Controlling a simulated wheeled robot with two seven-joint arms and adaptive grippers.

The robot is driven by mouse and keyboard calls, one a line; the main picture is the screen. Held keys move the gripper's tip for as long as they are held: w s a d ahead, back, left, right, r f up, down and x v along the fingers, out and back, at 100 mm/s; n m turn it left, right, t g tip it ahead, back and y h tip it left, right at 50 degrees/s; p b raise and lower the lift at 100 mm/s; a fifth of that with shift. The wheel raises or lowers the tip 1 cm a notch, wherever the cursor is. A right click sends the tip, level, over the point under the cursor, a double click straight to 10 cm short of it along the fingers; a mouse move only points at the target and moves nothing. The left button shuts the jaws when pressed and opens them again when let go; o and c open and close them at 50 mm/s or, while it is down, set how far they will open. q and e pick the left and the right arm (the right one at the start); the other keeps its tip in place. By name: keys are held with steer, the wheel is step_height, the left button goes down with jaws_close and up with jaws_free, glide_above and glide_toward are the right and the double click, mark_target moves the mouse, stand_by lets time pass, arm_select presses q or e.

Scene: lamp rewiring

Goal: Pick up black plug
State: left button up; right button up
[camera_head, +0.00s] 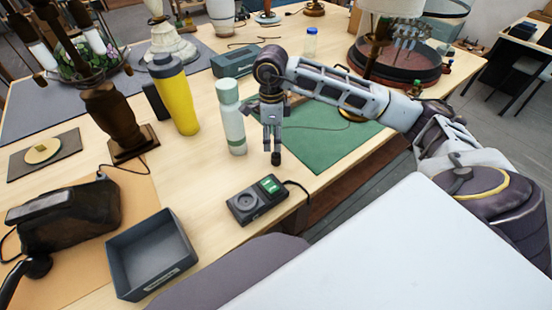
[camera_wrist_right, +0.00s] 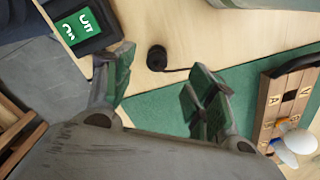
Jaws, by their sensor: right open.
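The black plug (camera_wrist_right: 157,58) is a small dark cylinder on the pale wooden table, with a thin black cord running from it to the right in the right wrist view. In the head view the plug (camera_head: 276,158) shows just below my right fingertips. My right gripper (camera_head: 272,135) points down over the table. In the wrist view its fingers (camera_wrist_right: 160,88) are spread wide, with the plug in the gap between them and ahead of the tips, and nothing held. My left gripper is not in view.
A dark meter with a green display (camera_head: 257,200) lies close in front of the plug. A pale green bottle (camera_head: 231,118) and a yellow tumbler (camera_head: 176,95) stand to the left. A green mat (camera_head: 325,145) lies to the right. An empty grey tray (camera_head: 150,252) sits front left.

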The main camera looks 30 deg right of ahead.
mark_target(275, 154)
step_height(275, 154, down, 4)
steer(key=shift+f, duration=0.1)
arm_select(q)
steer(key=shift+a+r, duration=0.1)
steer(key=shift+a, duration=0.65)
arm_select(e)
steer(key=shift+s+d+f, duration=0.1)
steer(key=shift+s+f, duration=0.05)
steer(key=shift+f, duration=0.35)
steer(key=shift+s+d+f+p, duration=0.1)
steer(key=shift+f+p, duration=0.05)
steer(key=shift+f, duration=0.5)
steer(key=shift+s+d+f+p, duration=0.1)
steer(key=shift+f+p, duration=0.05)
steer(key=shift+f, duration=1.3)
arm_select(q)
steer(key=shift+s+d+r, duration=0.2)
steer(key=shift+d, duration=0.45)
